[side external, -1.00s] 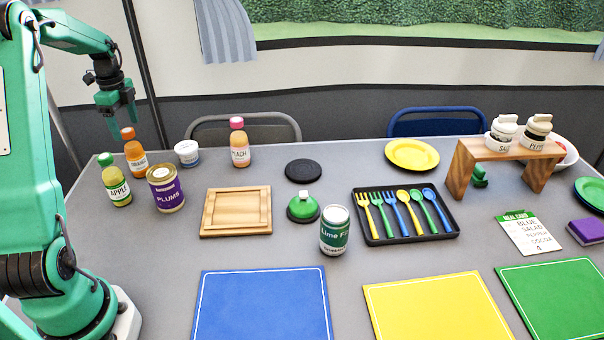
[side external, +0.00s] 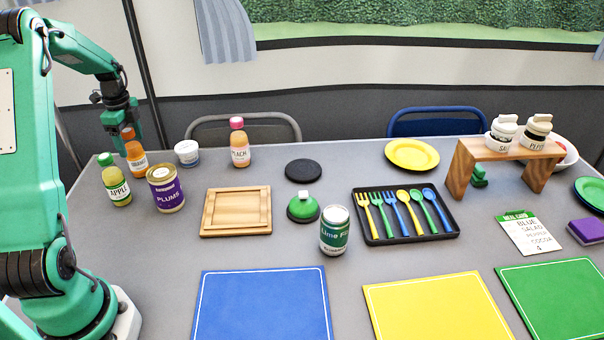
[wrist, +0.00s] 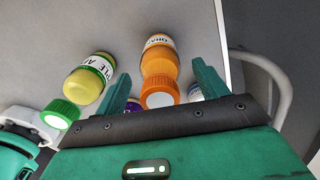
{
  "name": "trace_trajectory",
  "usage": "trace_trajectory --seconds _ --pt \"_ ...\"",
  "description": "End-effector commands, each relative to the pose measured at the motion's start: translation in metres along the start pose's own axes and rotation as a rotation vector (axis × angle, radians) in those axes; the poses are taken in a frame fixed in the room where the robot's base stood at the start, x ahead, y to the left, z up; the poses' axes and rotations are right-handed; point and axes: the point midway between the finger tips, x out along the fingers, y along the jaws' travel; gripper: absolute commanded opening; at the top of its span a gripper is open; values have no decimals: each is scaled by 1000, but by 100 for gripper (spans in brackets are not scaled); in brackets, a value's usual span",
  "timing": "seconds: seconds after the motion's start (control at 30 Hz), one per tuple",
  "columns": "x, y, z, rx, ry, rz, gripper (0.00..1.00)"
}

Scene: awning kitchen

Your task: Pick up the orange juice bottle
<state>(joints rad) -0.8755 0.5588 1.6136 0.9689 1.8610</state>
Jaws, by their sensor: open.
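The orange juice bottle (side external: 137,160), with an orange cap, stands upright at the back left of the table. My gripper (side external: 125,137) is at its cap, pointing down, with its jaws open. In the wrist view the bottle (wrist: 159,65) shows between the two spread green fingers (wrist: 162,88), its cap towards me. I see no finger clearly pressing on it. The green-capped apple juice bottle (side external: 116,182) stands just left and nearer; it also shows left of the fingers in the wrist view (wrist: 84,84).
A purple plums can (side external: 166,189) stands close at the front right of the orange bottle. A white tub (side external: 187,153) and a peach bottle (side external: 239,148) stand further right. The table's back left edge is close behind.

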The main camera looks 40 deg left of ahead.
Motion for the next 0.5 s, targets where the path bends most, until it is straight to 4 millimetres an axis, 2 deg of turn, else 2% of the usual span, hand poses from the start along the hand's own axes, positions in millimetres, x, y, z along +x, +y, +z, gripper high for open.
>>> trace_trajectory --seconds 0.33,0.5 --pt "0 0 0 0 0 0 72" --pt "-1 0 0 0 0 0 39"
